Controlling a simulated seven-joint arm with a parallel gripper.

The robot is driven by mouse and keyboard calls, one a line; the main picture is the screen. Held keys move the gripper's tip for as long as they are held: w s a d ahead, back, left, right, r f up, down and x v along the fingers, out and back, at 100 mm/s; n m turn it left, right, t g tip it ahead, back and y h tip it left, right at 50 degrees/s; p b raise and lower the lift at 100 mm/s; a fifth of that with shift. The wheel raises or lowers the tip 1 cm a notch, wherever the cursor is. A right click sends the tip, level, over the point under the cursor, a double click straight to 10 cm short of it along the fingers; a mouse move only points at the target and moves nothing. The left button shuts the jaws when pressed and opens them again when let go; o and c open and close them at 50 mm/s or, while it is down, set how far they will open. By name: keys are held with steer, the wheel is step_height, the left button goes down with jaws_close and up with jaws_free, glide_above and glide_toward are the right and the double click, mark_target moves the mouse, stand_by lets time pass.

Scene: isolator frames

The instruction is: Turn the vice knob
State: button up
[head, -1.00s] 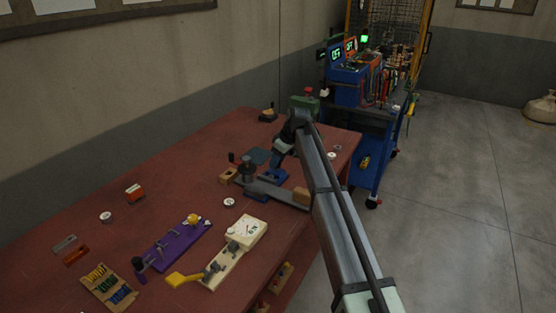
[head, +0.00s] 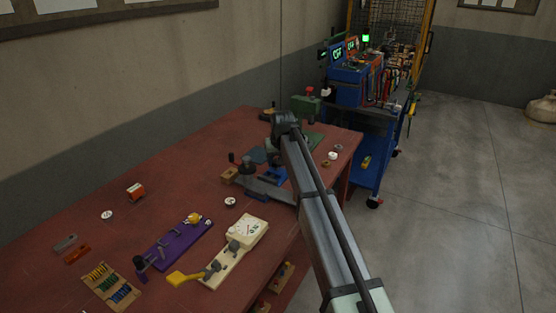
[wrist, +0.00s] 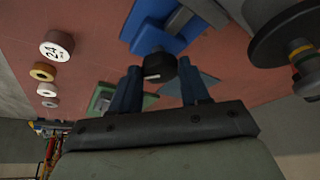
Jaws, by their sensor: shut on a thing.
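The blue vice (wrist: 165,35) sits on the red table, and part of it also shows in the head view (head: 275,176). Its black round knob (wrist: 160,66) faces my gripper in the wrist view. My gripper (wrist: 159,72) has its two dark blue fingers on either side of the knob, shut on it. In the head view my arm hides most of the gripper and the knob.
A grey-black device (wrist: 292,35) stands close on the right in the wrist view. White and brown round weights (wrist: 57,46) lie on the left. A purple fixture (head: 178,243) and a cream fixture (head: 240,245) stand nearer on the table (head: 165,215).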

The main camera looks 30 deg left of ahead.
steer(key=m, duration=0.2)
steer(key=m+h, duration=0.1)
steer(key=m, duration=0.1)
steer(key=shift+s+a+t, duration=0.1)
steer(key=shift+a+t, duration=0.1)
steer(key=shift+t, duration=0.2)
steer(key=shift+h, duration=0.3)
stand_by(0.6)
steer(key=o, duration=1.1)
steer(key=shift+c, duration=0.2)
steer(key=v, duration=1.4)
steer(key=shift+d+f, duration=0.1)
